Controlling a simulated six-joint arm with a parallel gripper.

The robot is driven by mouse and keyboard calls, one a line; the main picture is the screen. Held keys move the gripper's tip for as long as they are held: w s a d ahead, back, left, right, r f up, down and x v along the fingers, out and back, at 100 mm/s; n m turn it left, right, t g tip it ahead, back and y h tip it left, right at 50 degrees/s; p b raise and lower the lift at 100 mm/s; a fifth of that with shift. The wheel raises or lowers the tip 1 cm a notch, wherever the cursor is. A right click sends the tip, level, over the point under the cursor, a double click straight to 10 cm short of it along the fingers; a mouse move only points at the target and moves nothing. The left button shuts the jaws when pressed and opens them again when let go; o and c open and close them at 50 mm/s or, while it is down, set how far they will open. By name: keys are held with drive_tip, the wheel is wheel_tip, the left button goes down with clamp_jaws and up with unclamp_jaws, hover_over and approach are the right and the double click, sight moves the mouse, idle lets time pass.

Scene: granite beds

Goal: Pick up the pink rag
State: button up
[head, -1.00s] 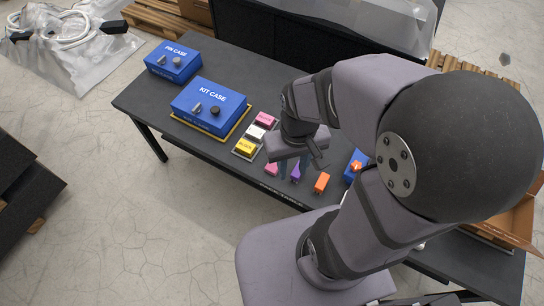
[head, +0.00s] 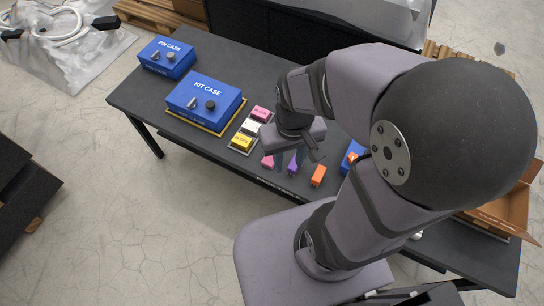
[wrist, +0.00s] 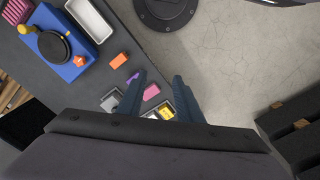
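A small pink block-like piece, which looks like the pink rag (head: 267,161), lies on the dark table near its front edge, left of a purple piece (head: 292,166) and an orange piece (head: 317,176). In the wrist view the pink rag (wrist: 152,92) appears between the fingers' lines, nearer the left finger. My gripper (wrist: 158,88) is open and empty, pointing down above the table. In the head view my gripper (head: 290,160) hangs just right of the rag and partly in front of the purple piece. The exact height above the table is unclear.
A tray of labelled pink (head: 261,113), white (head: 251,126) and yellow (head: 242,142) pieces sits behind the rag. The blue kit case (head: 205,101) and pin case (head: 167,57) stand left. A blue box (wrist: 68,46) with a black knob is right of the orange piece.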

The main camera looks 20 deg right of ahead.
drive_tip(key=o, duration=0.6)
drive_tip(key=s+f+g+b, duration=0.4)
drive_tip(key=f+b, duration=0.1)
drive_tip(key=f, duration=0.6)
drive_tip(key=w+f+b, duration=0.2)
drive_tip(key=w+f, duration=0.3)
drive_tip(key=f, duration=0.5)
drive_tip(key=w+f+m+t, duration=0.1)
drive_tip(key=w+m, duration=0.1)
drive_tip(key=w, duration=0.3)
drive_tip(key=w+d+f+m+t, duration=0.1)
drive_tip(key=w+m, duration=0.1)
drive_tip(key=w, duration=0.4)
drive_tip(key=w+f+m+t, duration=0.1)
drive_tip(key=w+m, duration=0.1)
drive_tip(key=w, duration=0.4)
drive_tip(key=shift+d+f+t, duration=0.2)
drive_tip(key=shift+d+t, duration=0.1)
drive_tip(key=shift+w+m, duration=0.4)
drive_tip(key=shift+m, duration=0.6)
drive_tip(key=shift+w+m, duration=0.1)
drive_tip(key=shift+m, duration=0.4)
